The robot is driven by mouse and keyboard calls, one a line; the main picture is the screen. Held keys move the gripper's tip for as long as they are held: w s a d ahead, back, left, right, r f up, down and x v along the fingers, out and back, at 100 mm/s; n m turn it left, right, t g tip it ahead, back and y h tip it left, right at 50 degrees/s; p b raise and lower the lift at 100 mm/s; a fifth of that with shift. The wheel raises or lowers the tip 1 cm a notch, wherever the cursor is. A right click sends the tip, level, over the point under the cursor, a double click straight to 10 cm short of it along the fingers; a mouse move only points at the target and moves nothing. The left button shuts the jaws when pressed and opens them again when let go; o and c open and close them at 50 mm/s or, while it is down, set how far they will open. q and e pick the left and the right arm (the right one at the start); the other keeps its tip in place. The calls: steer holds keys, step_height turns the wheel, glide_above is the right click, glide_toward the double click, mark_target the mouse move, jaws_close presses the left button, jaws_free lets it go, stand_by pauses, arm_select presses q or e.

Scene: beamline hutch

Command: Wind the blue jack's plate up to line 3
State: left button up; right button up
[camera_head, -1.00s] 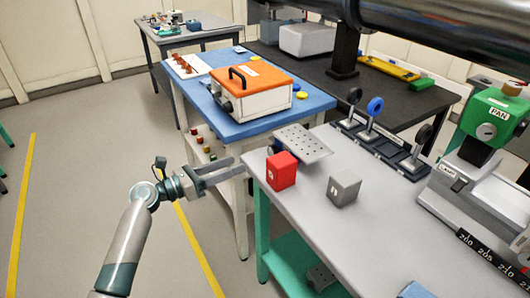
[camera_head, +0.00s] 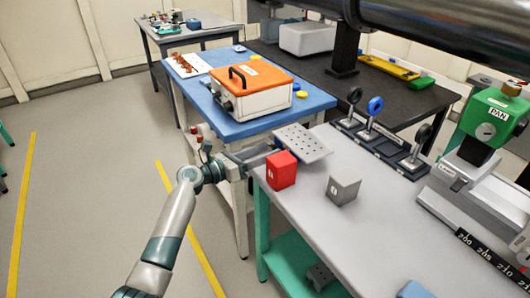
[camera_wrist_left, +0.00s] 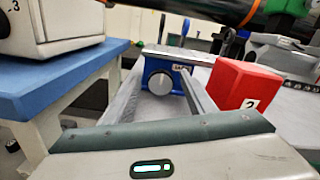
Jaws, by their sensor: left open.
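The jack's grey perforated plate (camera_head: 303,143) shows at the left end of the grey bench, behind the red block. In the left wrist view, the jack's blue body (camera_wrist_left: 176,68) carries a round grey knob (camera_wrist_left: 159,83) on its near face, under the plate edge. My left gripper (camera_head: 266,151) is open and empty, pointing at the jack from the left. In the left wrist view its fingers stand either side of the knob; I cannot tell whether they touch it. The jack's lines are not readable. My right gripper is not in view.
A red block (camera_head: 282,171) stands close beside the jack, and a grey block (camera_head: 343,186) is right of it. A blue table (camera_head: 240,125) with an orange-lidded box (camera_head: 254,89) stands behind my left arm. The grey bench (camera_head: 330,230) is clear in front of the blocks.

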arm_select(q)
steer(key=shift+c, duration=0.3)
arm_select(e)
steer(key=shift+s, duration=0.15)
arm_select(q)
steer(key=c, duration=1)
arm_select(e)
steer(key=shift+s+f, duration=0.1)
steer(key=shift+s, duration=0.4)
